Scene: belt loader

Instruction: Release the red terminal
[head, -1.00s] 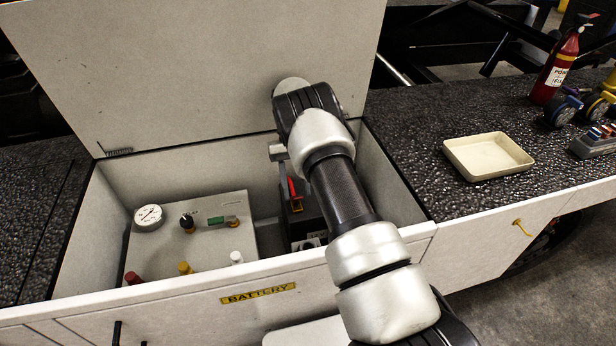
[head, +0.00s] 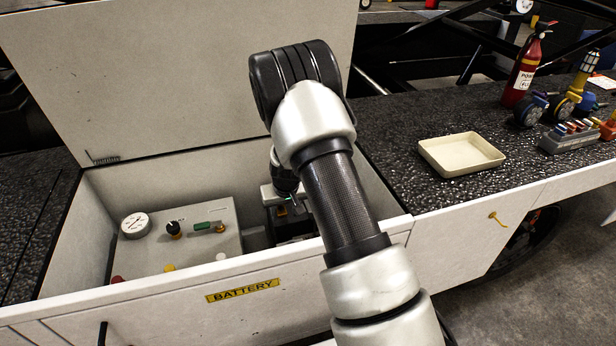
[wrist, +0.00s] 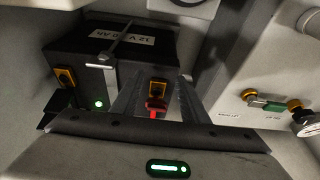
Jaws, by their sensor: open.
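The black battery (wrist: 85,52) with a white 12 V label sits in the open battery box; in the head view the arm mostly hides it. The red terminal (wrist: 155,106), a small red piece below an orange block (wrist: 158,88), shows in the wrist view. My gripper (wrist: 158,82) is open, with one finger on either side of the red terminal; I cannot tell whether either touches it. In the head view my gripper (head: 288,205) is down inside the box, partly hidden. Another orange block (wrist: 65,77) and a grey metal clamp piece (wrist: 108,68) are on the battery's left.
A control panel (head: 150,250) with gauge and knobs stands left in the box. A cream tray (head: 460,152), fire extinguisher (head: 523,72) and tools stand on the dark deck at right.

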